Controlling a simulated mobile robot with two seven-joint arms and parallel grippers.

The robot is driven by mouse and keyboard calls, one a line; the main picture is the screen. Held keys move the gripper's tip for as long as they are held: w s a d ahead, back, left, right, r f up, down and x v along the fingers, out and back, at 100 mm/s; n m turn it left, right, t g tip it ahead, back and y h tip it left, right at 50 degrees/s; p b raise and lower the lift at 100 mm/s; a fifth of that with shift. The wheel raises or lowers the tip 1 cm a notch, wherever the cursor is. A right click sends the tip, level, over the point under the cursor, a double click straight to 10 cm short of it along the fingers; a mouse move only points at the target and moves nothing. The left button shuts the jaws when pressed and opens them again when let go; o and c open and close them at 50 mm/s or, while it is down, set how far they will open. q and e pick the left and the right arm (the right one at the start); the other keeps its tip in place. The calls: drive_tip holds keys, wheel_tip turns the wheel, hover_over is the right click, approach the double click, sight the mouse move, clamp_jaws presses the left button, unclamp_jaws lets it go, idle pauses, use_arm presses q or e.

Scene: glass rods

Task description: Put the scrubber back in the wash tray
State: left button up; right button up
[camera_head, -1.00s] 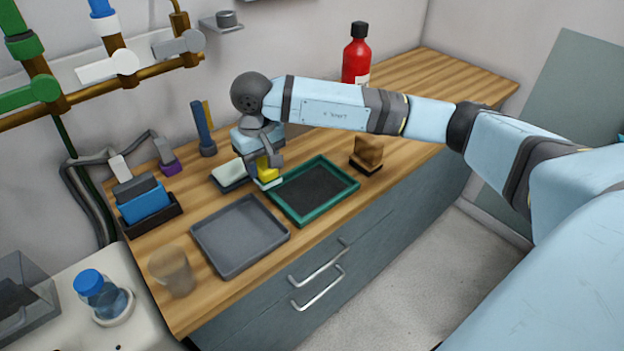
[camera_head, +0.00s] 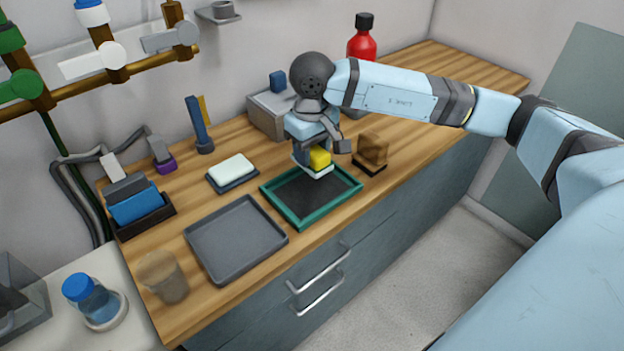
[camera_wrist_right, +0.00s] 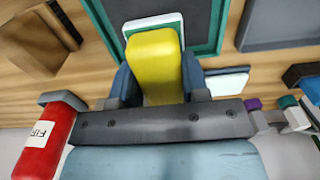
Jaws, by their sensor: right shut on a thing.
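The scrubber (camera_head: 319,158), a yellow block with a white pad below it, is held in my right gripper (camera_head: 322,164). In the right wrist view the yellow block (camera_wrist_right: 154,62) sits between the two fingers of that gripper (camera_wrist_right: 155,82). The gripper and scrubber are over the far part of the green-rimmed tray (camera_head: 297,220), which has a dark floor. I cannot tell whether the pad touches the tray floor. A plain grey tray (camera_head: 236,241) lies to the left of it. I cannot tell from looks alone which is the wash tray. My left gripper is not in view.
A white soap bar (camera_head: 232,167) on a dark dish lies left of the gripper. A brown block (camera_head: 371,152) stands to the right. A grey box (camera_head: 267,118) and a red bottle (camera_head: 362,40) stand behind. A cup (camera_head: 162,277) is at the front left.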

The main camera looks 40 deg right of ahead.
sight(312, 190)
wheel_tip(312, 190, down, 4)
drive_tip(key=shift+r, duration=0.25)
wheel_tip(312, 190, down, 4)
drive_tip(key=shift+b, duration=0.45)
drive_tip(key=shift+f, duration=0.15)
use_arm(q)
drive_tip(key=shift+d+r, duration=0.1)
use_arm(e)
drive_tip(key=shift+f+b, duration=0.2)
drive_tip(key=shift+b, duration=0.1)
drive_tip(key=o, duration=0.9)
drive_tip(key=shift+r, duration=0.1)
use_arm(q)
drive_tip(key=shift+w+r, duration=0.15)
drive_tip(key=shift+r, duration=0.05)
